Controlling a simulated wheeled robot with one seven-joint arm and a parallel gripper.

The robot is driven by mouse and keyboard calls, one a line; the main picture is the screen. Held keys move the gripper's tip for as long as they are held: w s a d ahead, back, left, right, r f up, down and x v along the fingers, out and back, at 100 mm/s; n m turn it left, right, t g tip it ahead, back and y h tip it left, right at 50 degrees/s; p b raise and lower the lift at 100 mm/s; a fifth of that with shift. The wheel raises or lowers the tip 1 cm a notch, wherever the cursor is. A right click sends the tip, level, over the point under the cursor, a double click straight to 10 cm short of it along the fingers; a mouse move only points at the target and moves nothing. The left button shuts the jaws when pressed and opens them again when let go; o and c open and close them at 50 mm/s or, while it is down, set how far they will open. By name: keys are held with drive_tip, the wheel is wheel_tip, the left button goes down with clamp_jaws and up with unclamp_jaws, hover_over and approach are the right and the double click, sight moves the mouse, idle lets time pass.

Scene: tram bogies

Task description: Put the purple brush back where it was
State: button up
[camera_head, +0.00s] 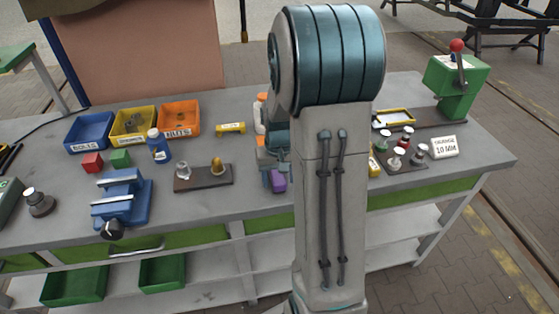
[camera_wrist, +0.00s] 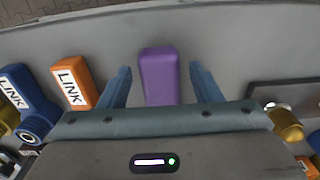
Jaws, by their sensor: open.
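The purple brush shows as a plain purple block (camera_wrist: 158,75) between the two blue fingers of my gripper (camera_wrist: 160,85) in the wrist view. A gap shows on each side of it, so my gripper is open around it and not clamped. The brush's lower end is hidden behind my gripper's body. In the head view the purple piece (camera_head: 278,181) shows just below my gripper (camera_head: 274,165), near the bench's front edge. I cannot tell if it rests fully on the bench top.
Beside the fingers in the wrist view are an orange LINK piece (camera_wrist: 75,82) and a blue LINK piece (camera_wrist: 28,92). On the other side is a dark board (camera_wrist: 285,92) with a brass bulb (camera_wrist: 287,125). My arm hides the bench's middle. Blue vise (camera_head: 122,200) stands left.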

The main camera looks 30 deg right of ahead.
wheel_tip(320, 180, up, 10)
drive_tip(key=s+a+r+n+t, duration=0.3)
drive_tip(key=s+a, duration=0.9)
drive_tip(key=s, duration=0.3)
drive_tip(key=shift+s+a+r, duration=0.15)
drive_tip(key=shift+s+a, duration=0.05)
drive_tip(key=shift+a, duration=0.1)
